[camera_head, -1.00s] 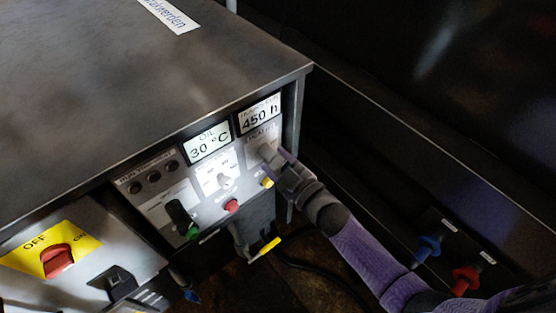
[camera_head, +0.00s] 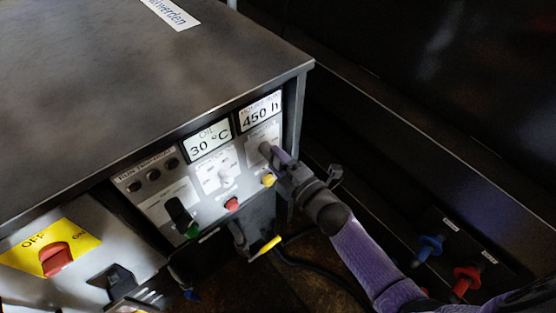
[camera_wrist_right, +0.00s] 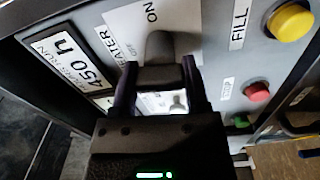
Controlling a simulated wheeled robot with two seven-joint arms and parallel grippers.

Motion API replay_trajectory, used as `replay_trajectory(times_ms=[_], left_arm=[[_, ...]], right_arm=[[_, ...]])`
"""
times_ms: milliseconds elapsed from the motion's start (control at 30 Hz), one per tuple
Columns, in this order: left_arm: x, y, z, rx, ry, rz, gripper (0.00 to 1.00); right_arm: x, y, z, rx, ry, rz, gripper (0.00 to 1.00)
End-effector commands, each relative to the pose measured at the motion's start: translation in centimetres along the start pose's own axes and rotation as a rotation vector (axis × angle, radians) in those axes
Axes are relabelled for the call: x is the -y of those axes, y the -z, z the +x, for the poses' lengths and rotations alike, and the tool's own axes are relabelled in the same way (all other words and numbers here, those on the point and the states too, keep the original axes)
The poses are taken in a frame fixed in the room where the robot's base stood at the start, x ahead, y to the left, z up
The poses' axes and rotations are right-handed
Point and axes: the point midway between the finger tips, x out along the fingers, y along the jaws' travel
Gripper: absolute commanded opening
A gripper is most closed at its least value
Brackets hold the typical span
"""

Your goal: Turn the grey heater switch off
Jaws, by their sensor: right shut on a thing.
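The grey heater switch (camera_head: 265,148) is on the control panel, under the 450 h display. In the right wrist view the switch (camera_wrist_right: 160,45) shows beside the HEATER label, its visible end just below the word ON. My right gripper (camera_head: 275,155) is at the switch and shut on it. In the right wrist view the gripper (camera_wrist_right: 161,78) has one dark finger on each side of the switch. The fingers and gripper body hide the lower part of the switch and the label there. My left gripper is not in view.
A red main switch (camera_head: 56,259) sits on a yellow plate. Blue (camera_head: 428,248) and red (camera_head: 466,279) valve handles are at right.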

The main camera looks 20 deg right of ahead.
Motion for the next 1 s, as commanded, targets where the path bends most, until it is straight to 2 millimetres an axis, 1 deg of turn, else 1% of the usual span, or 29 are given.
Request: replay_trajectory(times_ms=[33, 333, 700, 867, 900, 967, 1000], left_arm=[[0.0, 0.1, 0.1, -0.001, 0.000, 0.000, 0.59], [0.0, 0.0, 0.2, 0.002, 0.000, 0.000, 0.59], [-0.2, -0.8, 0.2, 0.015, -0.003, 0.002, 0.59], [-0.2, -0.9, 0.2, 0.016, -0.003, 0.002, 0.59], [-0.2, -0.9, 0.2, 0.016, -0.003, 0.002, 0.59], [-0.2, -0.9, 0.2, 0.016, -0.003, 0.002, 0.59], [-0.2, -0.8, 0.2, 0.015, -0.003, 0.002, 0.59]], right_arm=[[0.2, 0.0, -0.1, 0.002, 0.004, -0.022, 0.00], [0.2, 0.0, -0.1, 0.001, 0.005, -0.125, 0.00], [0.2, 0.0, -0.1, 0.001, 0.006, -0.149, 0.00], [0.2, 0.0, -0.1, 0.001, 0.006, -0.149, 0.00], [0.2, 0.0, -0.1, 0.001, 0.006, -0.149, 0.61], [0.2, 0.0, -0.1, 0.001, 0.005, -0.148, 0.74], [0.2, 0.0, -0.1, 0.001, 0.005, -0.148, 0.82]])
